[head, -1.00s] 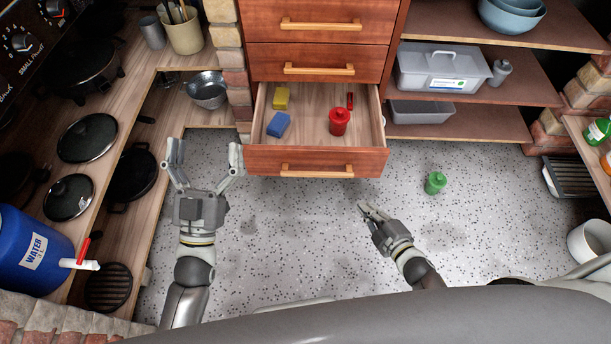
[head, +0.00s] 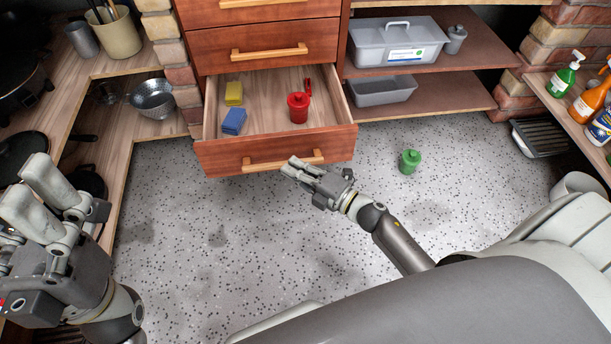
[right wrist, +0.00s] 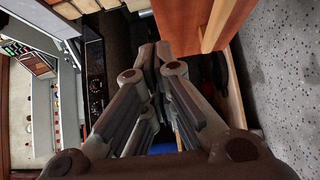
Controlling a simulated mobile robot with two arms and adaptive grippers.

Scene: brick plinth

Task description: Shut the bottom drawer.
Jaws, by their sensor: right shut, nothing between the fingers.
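The bottom drawer (head: 228,158) stands pulled out of the wooden cabinet in the head view. Inside it lie a yellow block (head: 234,93), a blue block (head: 233,121), a red canister (head: 298,107) and a small red item (head: 308,87). Its front carries a wooden handle (head: 262,164). My right gripper (head: 290,167) is shut and empty, its tips at the right part of this handle; I cannot tell if they touch. The right wrist view shows its fingers (right wrist: 158,52) together beside a wooden panel. My left gripper (head: 30,185) is at the left edge with its fingers apart.
A green canister (head: 410,161) stands on the speckled floor right of the drawer. Shelves at right hold a lidded grey box (head: 398,45) and a grey bin (head: 382,90). A left counter holds a metal colander (head: 153,100). The floor before the drawer is clear.

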